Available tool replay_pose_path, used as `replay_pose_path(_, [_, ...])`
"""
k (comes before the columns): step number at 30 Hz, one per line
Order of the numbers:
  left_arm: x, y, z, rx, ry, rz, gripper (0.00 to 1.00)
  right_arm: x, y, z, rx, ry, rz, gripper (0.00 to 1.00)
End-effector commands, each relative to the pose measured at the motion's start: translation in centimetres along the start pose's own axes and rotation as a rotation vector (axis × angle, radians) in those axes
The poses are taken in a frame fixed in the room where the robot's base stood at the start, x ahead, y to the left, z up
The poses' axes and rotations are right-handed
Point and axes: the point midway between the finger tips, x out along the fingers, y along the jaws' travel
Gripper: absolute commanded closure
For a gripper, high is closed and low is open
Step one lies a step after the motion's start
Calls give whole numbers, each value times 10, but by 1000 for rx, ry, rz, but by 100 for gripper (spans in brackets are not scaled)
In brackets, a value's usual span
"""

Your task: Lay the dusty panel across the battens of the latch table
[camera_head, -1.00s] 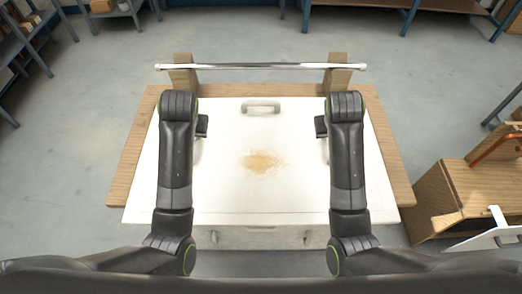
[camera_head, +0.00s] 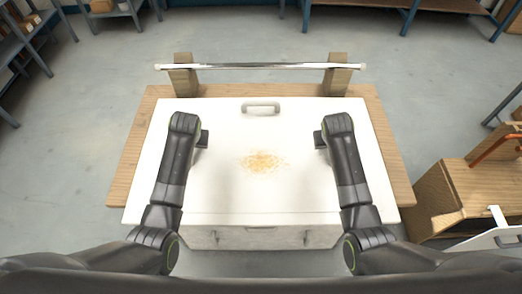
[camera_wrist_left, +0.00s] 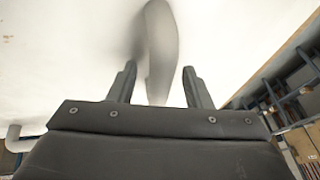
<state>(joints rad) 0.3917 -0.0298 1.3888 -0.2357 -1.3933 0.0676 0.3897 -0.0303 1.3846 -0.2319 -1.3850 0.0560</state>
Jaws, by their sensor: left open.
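The dusty panel (camera_head: 225,180) is a broad white sheet lying flat over the wooden table top (camera_head: 128,165), with a brown dust patch (camera_head: 263,162) at its middle and a grey handle (camera_head: 261,107) near its far edge. My left gripper (camera_head: 204,139) is over the panel's left part. In the left wrist view its two fingers (camera_wrist_left: 158,88) are apart, with a pale handle (camera_wrist_left: 160,45) on the white surface between and beyond them. My right gripper (camera_head: 319,139) is over the panel's right part; its fingers are too hidden to read. I cannot see any battens.
A shiny metal bar (camera_head: 262,66) runs across two wooden posts (camera_head: 184,75) behind the panel. A pale box front (camera_head: 262,238) shows below the near edge. A wooden cabinet (camera_head: 450,195) stands at the right. Shelves line the back; floor between is clear.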

Motion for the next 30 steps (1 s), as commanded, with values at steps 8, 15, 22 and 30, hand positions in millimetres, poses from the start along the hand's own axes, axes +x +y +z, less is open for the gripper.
replay_pose_path(8, [0,0,0,0,0,0,64,0,0,0,0,1,0,64])
replay_pose_path(15, [0,0,0,0,0,0,96,0,0,0,0,1,0,96])
replay_pose_path(22, [0,0,0,0,0,0,100,0,0,0,0,1,0,100])
replay_pose_path(30, [0,0,0,0,0,0,100,0,0,0,0,1,0,100])
